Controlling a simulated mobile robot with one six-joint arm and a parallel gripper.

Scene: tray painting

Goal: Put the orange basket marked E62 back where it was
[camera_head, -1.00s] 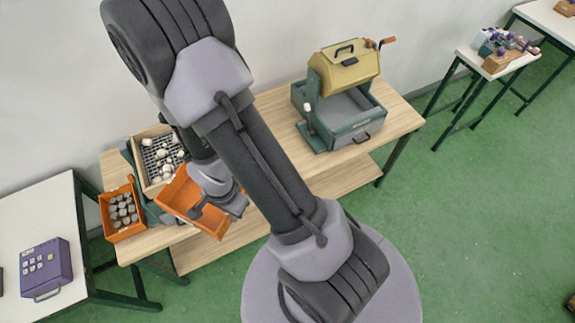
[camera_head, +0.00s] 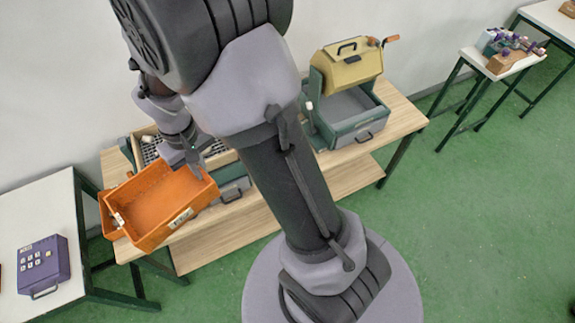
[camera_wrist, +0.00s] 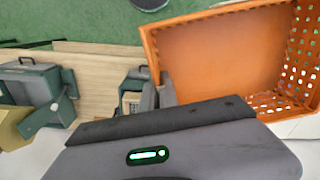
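My gripper (camera_head: 196,164) is shut on the rim of an empty orange basket (camera_head: 165,200) and holds it tilted in the air, over the left front of the wooden table. A pale label shows on its front wall, too small to read. In the wrist view the basket (camera_wrist: 215,55) fills the upper right, with a holed wall at the right, and a grey finger meets its near edge. A second orange basket (camera_head: 108,224) is mostly hidden behind the held one at the left.
A tray with a grey grid (camera_head: 150,146) is partly hidden behind my gripper on the wooden table (camera_head: 118,168). A green machine with a yellow lid (camera_head: 347,66) stands at the table's right. A white table (camera_head: 30,205) with a purple box (camera_head: 43,266) is at the left.

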